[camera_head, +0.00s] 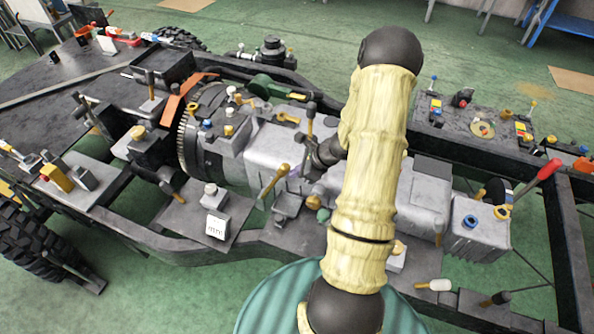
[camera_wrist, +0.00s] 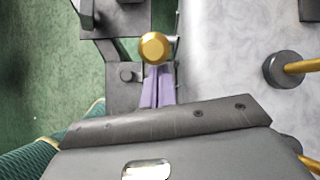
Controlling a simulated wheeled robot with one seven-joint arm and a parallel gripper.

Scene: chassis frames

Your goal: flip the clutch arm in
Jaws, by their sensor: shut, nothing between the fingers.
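A lever with a gold grip, which looks like the clutch arm (camera_head: 277,176), stands tilted at the near side of the grey gearbox housing (camera_head: 275,150). Its round gold end (camera_wrist: 154,46) shows in the wrist view just beyond my fingertips. My gripper (camera_head: 296,171) has purple fingers and is close beside the lever, to its right in the head view. In the wrist view the fingers (camera_wrist: 156,85) are together and empty. I cannot tell whether they touch the lever. The lever's lower pivot is partly hidden.
Another upright gold-tipped lever (camera_head: 310,120) stands on the housing close behind my gripper. A dark bracket (camera_head: 288,207) sits below it. Dark frame rails (camera_head: 180,240) surround the parts; green floor (camera_head: 165,290) is open in front.

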